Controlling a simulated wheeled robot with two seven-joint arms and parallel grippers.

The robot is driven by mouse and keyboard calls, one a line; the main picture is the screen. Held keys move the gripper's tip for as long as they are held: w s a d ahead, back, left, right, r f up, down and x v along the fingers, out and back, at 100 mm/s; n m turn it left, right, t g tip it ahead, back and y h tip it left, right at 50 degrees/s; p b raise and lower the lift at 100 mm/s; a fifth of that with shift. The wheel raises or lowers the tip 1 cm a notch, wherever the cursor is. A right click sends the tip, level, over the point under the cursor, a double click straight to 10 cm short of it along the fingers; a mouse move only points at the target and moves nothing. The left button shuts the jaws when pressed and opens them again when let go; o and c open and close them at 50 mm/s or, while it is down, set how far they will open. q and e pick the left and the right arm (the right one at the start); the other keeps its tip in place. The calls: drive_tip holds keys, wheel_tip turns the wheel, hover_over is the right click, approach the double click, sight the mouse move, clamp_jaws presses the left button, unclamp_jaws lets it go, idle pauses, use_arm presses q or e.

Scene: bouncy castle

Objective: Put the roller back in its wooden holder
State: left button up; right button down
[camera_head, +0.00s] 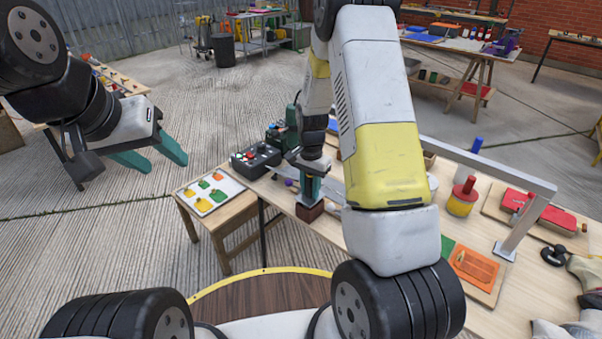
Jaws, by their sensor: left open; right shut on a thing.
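My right gripper (310,187) is over the front left part of the workbench (335,232), with teal fingers pointing down. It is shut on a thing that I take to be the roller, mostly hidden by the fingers. A small dark red-brown block (309,212), which looks like the wooden holder, is directly below the fingertips. I cannot tell whether the held thing touches it or is inside it. My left gripper (150,158) is open and empty at the upper left, over the floor, far from the bench.
A black control box (255,161) with buttons is left of the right gripper. A white tray (209,194) with coloured pieces lies on a lower side table. A grey metal frame (527,222), a red-and-yellow pot (463,197) and an orange plate (474,268) are to the right. My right arm hides the bench's middle.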

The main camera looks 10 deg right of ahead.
drive_tip(key=shift+f, duration=0.4)
drive_tip(key=shift+f, duration=0.35)
drive_tip(key=shift+c, duration=2.2)
unclamp_jaws()
drive_tip(key=shift+r, duration=4)
